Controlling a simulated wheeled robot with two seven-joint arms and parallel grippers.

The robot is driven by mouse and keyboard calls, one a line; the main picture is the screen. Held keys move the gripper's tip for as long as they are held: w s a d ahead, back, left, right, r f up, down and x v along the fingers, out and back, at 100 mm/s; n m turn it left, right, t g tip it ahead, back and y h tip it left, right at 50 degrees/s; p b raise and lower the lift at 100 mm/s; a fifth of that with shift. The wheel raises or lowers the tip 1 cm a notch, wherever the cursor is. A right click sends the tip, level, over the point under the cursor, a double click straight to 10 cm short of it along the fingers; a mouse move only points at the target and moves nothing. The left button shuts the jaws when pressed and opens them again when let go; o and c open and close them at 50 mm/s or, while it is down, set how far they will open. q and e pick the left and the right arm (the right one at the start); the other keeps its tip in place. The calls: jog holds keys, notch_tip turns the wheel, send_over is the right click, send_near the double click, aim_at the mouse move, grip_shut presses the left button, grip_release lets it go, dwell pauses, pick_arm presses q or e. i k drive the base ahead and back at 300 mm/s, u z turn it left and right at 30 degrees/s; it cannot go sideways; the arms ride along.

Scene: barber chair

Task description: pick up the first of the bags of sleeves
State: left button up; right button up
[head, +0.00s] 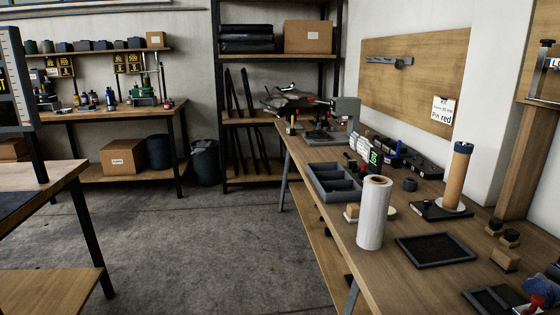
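I cannot clearly pick out any bags of sleeves. Several small white packets or boxes (360,148) stand in a row along the wall side of the long wooden workbench (335,210), too small to identify. A dark, crumpled-looking item (290,101) shows near the bench's far end, also unclear. Neither of my grippers is in view.
On the bench are a grey divided tray (335,192), a white roll (373,214), a flat black tray (435,250) and an upright tan cylinder (459,177). Shelving (281,120) stands behind. A table (40,185) is at left. Grey floor (195,240) between is clear.

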aim_at(366, 150)
jog(key=k, duration=0.9)
jog(key=u, duration=0.9)
jog(key=i, duration=2.6)
jog(key=z, duration=0.85)
